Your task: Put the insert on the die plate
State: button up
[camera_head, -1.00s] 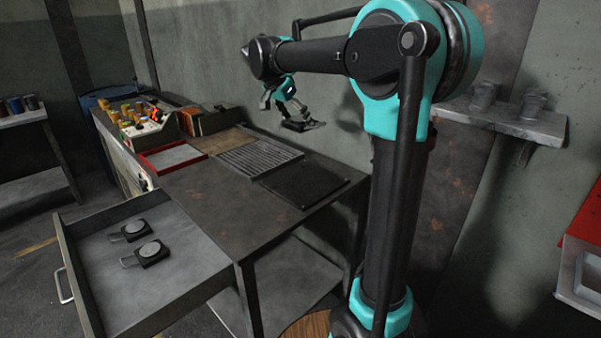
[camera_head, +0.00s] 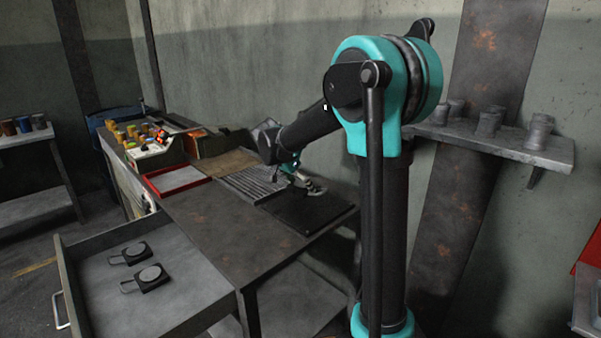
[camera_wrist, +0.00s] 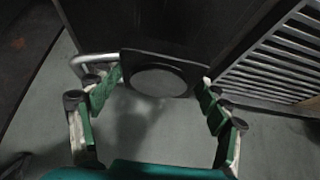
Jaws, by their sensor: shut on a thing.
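The insert is a dark square block with a round grey disc and a wire handle. It shows in the wrist view (camera_wrist: 160,80) between the fingertips of my gripper (camera_wrist: 162,84), which is shut on it. The handle sticks out to the left there. The die plate, a flat black plate, lies at the right end of the table in the head view (camera_head: 308,213). My gripper (camera_head: 308,185) is low over its far part. In the wrist view the plate (camera_wrist: 150,25) shows behind the insert. I cannot tell whether the insert touches it.
A ribbed grate (camera_head: 252,184) lies left of the plate, with a red-rimmed tray (camera_head: 178,181) farther left. Two similar handled blocks (camera_head: 150,278) lie in the open drawer (camera_head: 195,300). A wall shelf (camera_head: 500,146) with cups is at right. The table's front is clear.

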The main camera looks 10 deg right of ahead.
aim_at(301, 204)
jog(key=shift+f, duration=2.3)
jog(key=o, duration=1.9)
jog(key=shift+f, duration=0.1)
jog(key=v, duration=1.2)
